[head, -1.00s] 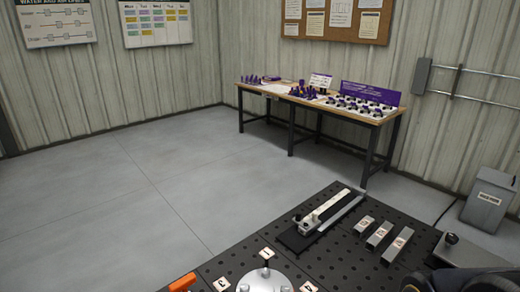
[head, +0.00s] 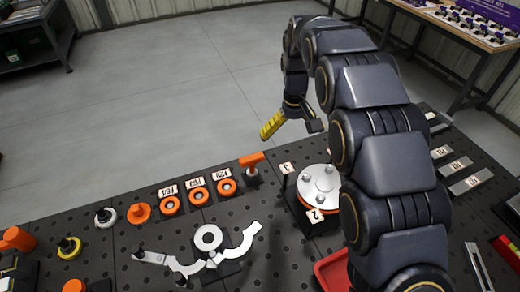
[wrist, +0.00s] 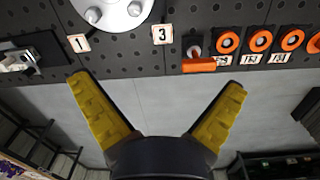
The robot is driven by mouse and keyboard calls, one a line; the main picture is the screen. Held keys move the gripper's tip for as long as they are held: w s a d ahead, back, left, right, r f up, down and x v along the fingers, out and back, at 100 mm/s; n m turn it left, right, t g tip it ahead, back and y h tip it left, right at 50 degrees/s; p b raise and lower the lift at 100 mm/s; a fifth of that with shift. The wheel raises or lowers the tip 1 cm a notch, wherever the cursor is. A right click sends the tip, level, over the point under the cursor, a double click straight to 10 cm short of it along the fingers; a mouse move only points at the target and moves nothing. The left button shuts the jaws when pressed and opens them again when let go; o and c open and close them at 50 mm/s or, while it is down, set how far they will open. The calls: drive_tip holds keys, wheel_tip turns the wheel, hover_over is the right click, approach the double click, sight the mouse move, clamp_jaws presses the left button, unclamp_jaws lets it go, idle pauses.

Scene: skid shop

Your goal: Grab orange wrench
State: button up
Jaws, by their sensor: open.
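An orange T-handled tool (head: 251,160), which looks like the orange wrench, stands at the far edge of the black perforated table, its handle above a pale shaft. In the wrist view its orange handle (wrist: 199,66) lies beyond the fingertips, nearer the right finger. My gripper (head: 268,130) has yellow fingers and hangs past the table's far edge, apart from the tool. In the wrist view my gripper (wrist: 158,85) is wide open with nothing between the fingers.
Orange rings (head: 198,196) with number tags stand left of the tool. A round metal flange (head: 319,184) with bolts and tags stands to its right. A silver curved fixture (head: 208,238) lies in front. A red tray (head: 332,272) is partly hidden by my arm. Floor beyond the table is clear.

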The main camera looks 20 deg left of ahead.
sight(252, 157)
drive_tip(key=a+f, duration=0.2)
drive_tip(key=a, duration=0.1)
drive_tip(key=w+a+f+n, duration=0.1)
drive_tip(key=a+f, duration=0.2)
drive_tip(key=a, duration=0.1)
drive_tip(key=a+f+n, duration=0.1)
drive_tip(key=a+f, duration=0.2)
drive_tip(key=a, duration=0.1)
drive_tip(key=shift+w+f+y, duration=0.15)
drive_tip(key=shift+f+y, duration=0.1)
drive_tip(key=shift+y, duration=0.05)
drive_tip(key=shift+a+f, duration=0.2)
drive_tip(key=shift+f, duration=0.15)
drive_tip(key=f, duration=0.7)
drive_tip(key=shift+d+f, duration=0.15)
drive_tip(key=shift+d, duration=0.1)
drive_tip(key=c, duration=1)
